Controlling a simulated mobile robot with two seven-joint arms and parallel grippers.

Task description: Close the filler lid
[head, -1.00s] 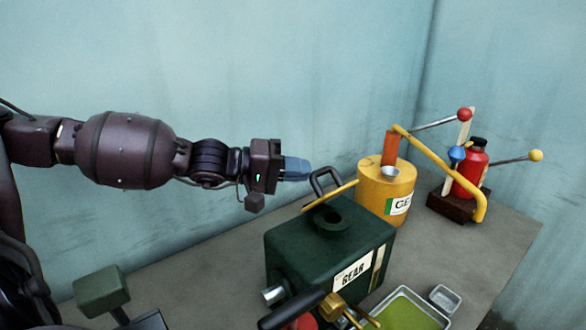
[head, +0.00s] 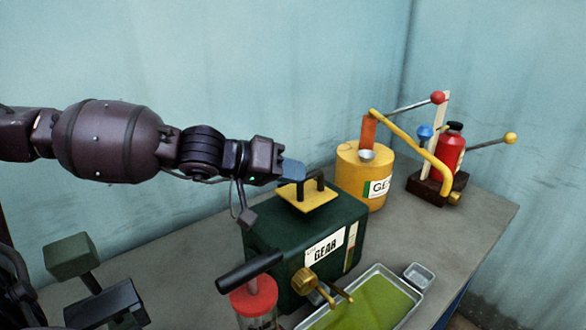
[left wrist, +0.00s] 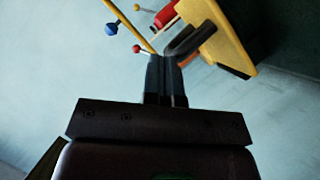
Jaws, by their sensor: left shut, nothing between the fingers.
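The dark green gear oil tank (head: 270,230) stands on the bench in the head view. Its yellow filler lid (head: 322,194), with a dark handle (head: 320,181), lies over the tank top and hides the filler hole. I cannot tell whether it is fully seated. My left gripper (head: 293,170) is shut and empty, its blue-grey fingertips right by the lid handle. In the left wrist view the fingertips (left wrist: 165,62) are close to the handle (left wrist: 189,40), beside the yellow lid (left wrist: 225,42); contact is unclear.
A yellow drum (head: 355,185) and a red bottle (head: 451,152) with ball-ended levers stand behind to the right. A tray of green liquid (head: 372,300) and a brass tap (head: 305,281) are in front. A red-topped jar (head: 254,298) stands front left.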

